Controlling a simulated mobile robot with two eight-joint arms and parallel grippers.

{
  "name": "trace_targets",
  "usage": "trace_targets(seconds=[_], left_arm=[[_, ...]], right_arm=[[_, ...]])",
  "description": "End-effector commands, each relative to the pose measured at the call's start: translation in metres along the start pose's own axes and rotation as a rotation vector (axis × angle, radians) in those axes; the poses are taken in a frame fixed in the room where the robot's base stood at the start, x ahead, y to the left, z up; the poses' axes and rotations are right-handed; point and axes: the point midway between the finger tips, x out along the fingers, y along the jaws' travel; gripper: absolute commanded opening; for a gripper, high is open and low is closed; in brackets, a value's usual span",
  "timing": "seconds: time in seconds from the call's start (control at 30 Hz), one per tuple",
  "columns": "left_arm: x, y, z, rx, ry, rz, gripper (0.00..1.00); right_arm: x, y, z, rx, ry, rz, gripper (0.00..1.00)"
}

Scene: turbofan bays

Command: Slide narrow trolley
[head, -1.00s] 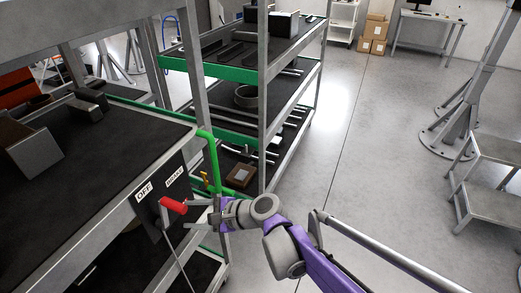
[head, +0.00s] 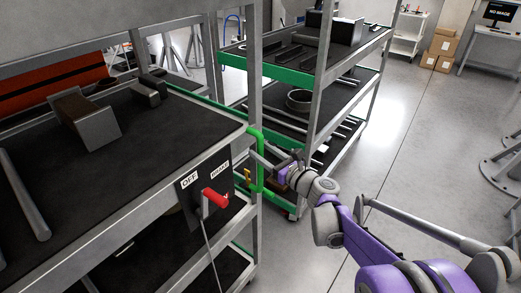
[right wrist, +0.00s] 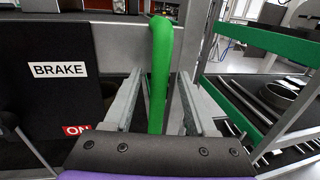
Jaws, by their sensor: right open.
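The near trolley (head: 150,195) has grey posts, dark shelves and a black brake panel at its end. A red lever (head: 215,198) sticks out of the panel, below labels reading OFF and BRAKE. A bent green handle (head: 258,165) stands at the trolley's right corner; it also shows upright in the right wrist view (right wrist: 159,60). My right gripper (head: 263,151) is at this handle. In the right wrist view its open fingers (right wrist: 158,88) lie on both sides of the green bar, with gaps visible. My left gripper is out of view.
A second shelf unit (head: 318,105) with green edges stands just behind and holds dark parts. Cardboard boxes (head: 441,46) and a desk (head: 490,45) with a monitor stand at the back right. The grey floor between is open. A metal stand is at the right edge.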

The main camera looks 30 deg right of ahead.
Motion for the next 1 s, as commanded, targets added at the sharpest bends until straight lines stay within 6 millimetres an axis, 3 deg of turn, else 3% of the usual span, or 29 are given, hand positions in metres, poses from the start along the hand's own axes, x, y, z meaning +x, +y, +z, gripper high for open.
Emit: trace_targets(seconds=[0.17, 0.47, 0.77, 1.0], left_arm=[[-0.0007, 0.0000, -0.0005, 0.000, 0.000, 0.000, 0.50], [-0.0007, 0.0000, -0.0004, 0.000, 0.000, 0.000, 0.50], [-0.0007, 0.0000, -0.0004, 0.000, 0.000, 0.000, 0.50], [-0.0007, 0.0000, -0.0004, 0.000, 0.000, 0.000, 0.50]], right_arm=[[0.0133, 0.0002, 0.0000, 0.000, 0.000, 0.000, 0.57], [0.0147, 0.0003, -0.0001, -0.001, 0.000, 0.000, 0.55], [0.0144, 0.0004, -0.0001, -0.001, 0.000, 0.000, 0.01], [0.0144, 0.0004, -0.0001, -0.001, 0.000, 0.000, 0.00]])
